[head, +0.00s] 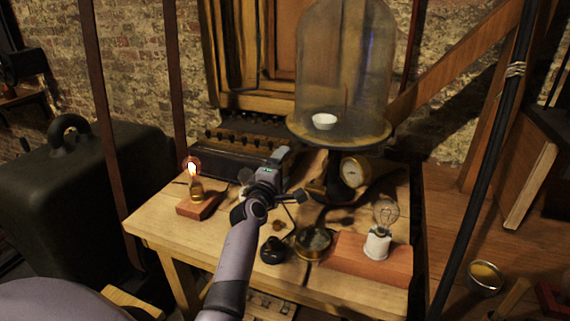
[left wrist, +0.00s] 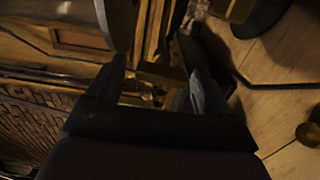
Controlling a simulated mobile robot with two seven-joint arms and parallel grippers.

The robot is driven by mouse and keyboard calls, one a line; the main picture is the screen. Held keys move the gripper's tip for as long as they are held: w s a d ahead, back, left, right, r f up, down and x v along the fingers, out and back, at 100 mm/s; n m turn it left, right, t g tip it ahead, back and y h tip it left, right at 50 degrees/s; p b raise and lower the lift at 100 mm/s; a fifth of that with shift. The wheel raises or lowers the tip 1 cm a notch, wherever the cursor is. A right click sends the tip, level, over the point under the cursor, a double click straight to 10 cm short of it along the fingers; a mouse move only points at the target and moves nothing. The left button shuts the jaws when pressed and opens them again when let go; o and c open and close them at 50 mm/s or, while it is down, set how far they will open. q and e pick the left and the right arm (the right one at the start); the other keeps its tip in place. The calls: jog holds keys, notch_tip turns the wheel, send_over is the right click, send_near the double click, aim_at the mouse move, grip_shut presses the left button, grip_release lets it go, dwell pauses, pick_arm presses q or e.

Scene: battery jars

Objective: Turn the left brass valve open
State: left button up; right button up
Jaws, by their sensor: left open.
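A small brass fitting (head: 316,187), which looks like the left brass valve, sits at the left of the dark pedestal under the glass bell jar (head: 345,65). Its handle position is too small to tell. My left gripper (head: 291,175) is open and empty, above the table just left of the fitting and apart from it. In the left wrist view the spread fingers (left wrist: 157,82) have nothing between them. A brass part (left wrist: 236,8) shows at the top of that view, right of the fingers. My right gripper is not in view.
A pressure gauge (head: 351,172) is on the pedestal. A lit bulb (head: 193,172) stands at the wooden table's left, an unlit bulb (head: 385,214) at its right. A black knob (head: 273,250) and a brass disc (head: 313,242) are in front. The table's front left is clear.

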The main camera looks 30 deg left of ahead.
pick_arm(q)
jog(key=shift+v, duration=2.35)
jog(key=shift+a, duration=0.1)
